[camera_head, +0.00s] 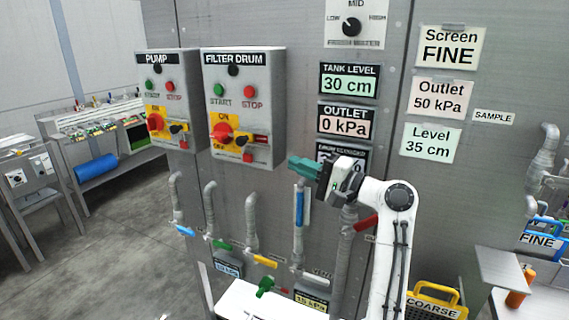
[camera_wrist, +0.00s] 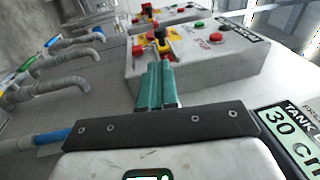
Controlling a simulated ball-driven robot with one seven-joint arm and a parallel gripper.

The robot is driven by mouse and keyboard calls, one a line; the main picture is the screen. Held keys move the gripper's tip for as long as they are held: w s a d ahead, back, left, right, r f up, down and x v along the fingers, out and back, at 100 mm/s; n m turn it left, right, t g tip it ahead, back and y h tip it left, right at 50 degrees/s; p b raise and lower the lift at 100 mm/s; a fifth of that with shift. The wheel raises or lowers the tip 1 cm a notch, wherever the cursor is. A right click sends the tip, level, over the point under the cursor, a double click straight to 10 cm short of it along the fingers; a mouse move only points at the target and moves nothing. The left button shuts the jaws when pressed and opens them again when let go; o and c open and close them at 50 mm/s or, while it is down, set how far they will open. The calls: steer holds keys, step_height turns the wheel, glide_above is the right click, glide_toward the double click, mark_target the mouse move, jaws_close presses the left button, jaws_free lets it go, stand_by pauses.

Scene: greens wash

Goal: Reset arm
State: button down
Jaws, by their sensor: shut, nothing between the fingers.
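My gripper (camera_head: 303,167) is at the end of my white arm, in front of the grey panel wall, below and right of the FILTER DRUM box (camera_head: 264,62). Its two teal fingers are together with nothing between them; they also show in the wrist view (camera_wrist: 159,72). In the wrist view the fingers point toward a grey control box (camera_wrist: 215,62) with red, green and yellow parts. I cannot tell how far the fingertips are from it. My gripper partly covers a display below the OUTLET 0 kPa display (camera_head: 346,121).
The PUMP box (camera_head: 160,75) is left of the FILTER DRUM box. Pipes with blue (camera_head: 185,231), green and yellow (camera_head: 265,261) valve handles stick out below. A red handle (camera_head: 366,222) is close to my arm. A yellow COARSE screen (camera_head: 436,303) stands lower right. Open floor lies left.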

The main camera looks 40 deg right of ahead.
steer(key=shift+v, duration=0.85)
steer(key=s+a+f+n+g+h, duration=0.1)
steer(key=s+a+f+n+g, duration=0.2)
steer(key=f, duration=0.6)
steer(key=s+a+f+n+g, duration=0.2)
steer(key=a+f+g, duration=0.25)
steer(key=f, duration=0.45)
steer(key=s+a+f+n+g+h, duration=0.1)
steer(key=s+a+f+n+g, duration=0.15)
steer(key=a+f, duration=0.45)
steer(key=s+a+f+n+g+h, duration=0.1)
steer(key=s+a+f+n+g, duration=0.1)
steer(key=s+f, duration=0.5)
steer(key=s+a+f+n+g+h, duration=0.2)
steer(key=s+f+n+g, duration=0.3)
steer(key=s, duration=1)
step_height(320, 180, down, 3)
steer(key=shift+r+g, duration=0.25)
steer(key=shift+g, duration=0.35)
steer(key=shift+s, duration=0.1)
